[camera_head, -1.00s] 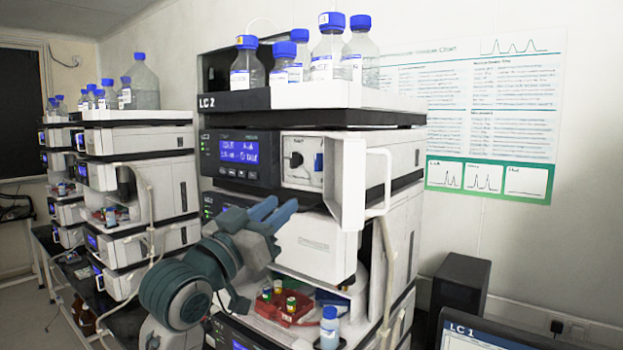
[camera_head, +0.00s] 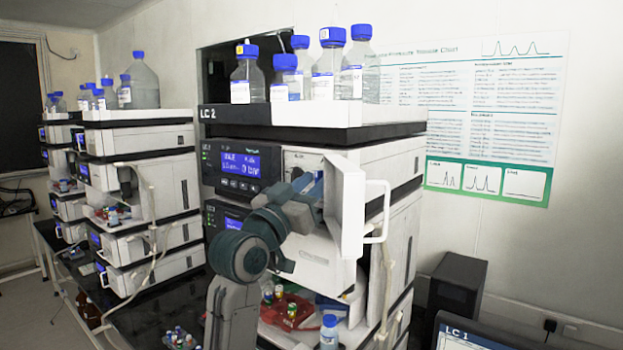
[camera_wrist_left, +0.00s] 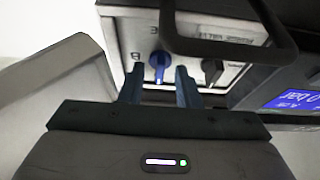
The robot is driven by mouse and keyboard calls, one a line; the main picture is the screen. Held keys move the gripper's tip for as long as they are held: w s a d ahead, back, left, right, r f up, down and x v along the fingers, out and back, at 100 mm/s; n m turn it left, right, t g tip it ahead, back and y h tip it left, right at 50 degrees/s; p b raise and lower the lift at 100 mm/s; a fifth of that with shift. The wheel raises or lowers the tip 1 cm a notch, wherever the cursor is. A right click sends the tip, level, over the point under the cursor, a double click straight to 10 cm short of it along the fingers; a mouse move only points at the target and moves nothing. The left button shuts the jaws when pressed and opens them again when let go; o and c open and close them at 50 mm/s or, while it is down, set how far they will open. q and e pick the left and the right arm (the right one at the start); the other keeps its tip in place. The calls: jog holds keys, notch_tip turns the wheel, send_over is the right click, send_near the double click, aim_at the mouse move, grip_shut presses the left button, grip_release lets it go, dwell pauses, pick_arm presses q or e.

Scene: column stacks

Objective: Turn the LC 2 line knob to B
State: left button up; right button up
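The LC 2 stack (camera_head: 240,114) stands in the middle of the head view. Its white knob panel (camera_wrist_left: 135,30) shows in the left wrist view with a blue knob (camera_wrist_left: 159,62) and a black knob (camera_wrist_left: 212,71). A letter B is marked left of the blue knob. My left gripper (camera_wrist_left: 160,76) is open, its two fingers apart on either side of the blue knob; I cannot tell whether they touch it. My right gripper is not in view.
An open white door (camera_head: 345,205) with a handle (camera_head: 385,210) sticks out right of the panel. Several blue-capped bottles (camera_head: 329,75) stand on top. Below are a red vial tray (camera_head: 290,312) and a small bottle (camera_head: 329,333). A dark bar (camera_wrist_left: 230,46) crosses the wrist view.

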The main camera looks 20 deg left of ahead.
pick_arm(q)
grip_shut()
